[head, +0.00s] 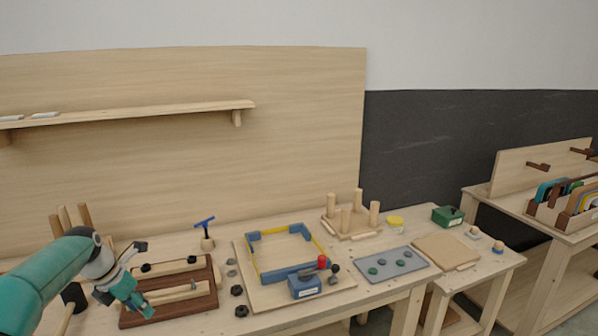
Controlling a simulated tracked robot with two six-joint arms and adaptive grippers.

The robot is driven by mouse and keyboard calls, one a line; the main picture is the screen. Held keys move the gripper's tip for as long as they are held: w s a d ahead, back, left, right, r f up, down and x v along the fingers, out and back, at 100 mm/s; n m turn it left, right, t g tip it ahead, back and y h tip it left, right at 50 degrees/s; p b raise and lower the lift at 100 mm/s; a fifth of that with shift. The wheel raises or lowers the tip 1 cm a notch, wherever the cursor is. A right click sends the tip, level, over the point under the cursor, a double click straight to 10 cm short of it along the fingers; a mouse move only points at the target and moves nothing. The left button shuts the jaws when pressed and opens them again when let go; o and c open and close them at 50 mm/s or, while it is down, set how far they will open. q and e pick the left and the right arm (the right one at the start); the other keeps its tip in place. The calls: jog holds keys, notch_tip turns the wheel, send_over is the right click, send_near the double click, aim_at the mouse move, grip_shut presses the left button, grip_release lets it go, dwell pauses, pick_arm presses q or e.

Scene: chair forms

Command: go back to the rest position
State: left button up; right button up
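My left gripper (144,279) shows at the lower left, at the end of the teal arm that comes in from the left. Its two fingers are spread wide apart, and I see nothing held between them. It is in front of or over the left part of a dark brown wooden tray (205,301) with light bars; I cannot tell its height above it. My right gripper and arm are not in view.
The workbench (215,322) carries a board with a blue and yellow frame (252,262), a blue block with a red knob (305,286), a pegged stand (350,222), a grey plate (402,257) and a blue-handled tool (206,232). A shelf (160,111) juts from the back panel.

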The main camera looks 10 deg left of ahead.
pick_arm(q)
jog(key=s+d+f+m+g+h, duration=0.15)
jog(key=s+d+f+m, duration=0.35)
jog(key=d+f, duration=0.7)
jog(key=s+d+f+m+g+h, duration=0.1)
jog(key=s+d+f+m+g, duration=0.4)
jog(key=d+f, duration=0.6)
jog(key=s+d+f+m+t, duration=0.2)
jog(key=s+d+m, duration=0.3)
jog(key=s+m, duration=0.4)
jog(key=s+d+f+m+t, duration=0.2)
jog(key=s+d+f+m, duration=0.3)
jog(key=s+m, duration=0.4)
jog(key=m, duration=0.3)
jog(key=shift+d+f, duration=0.15)
jog(key=shift+f, duration=0.05)
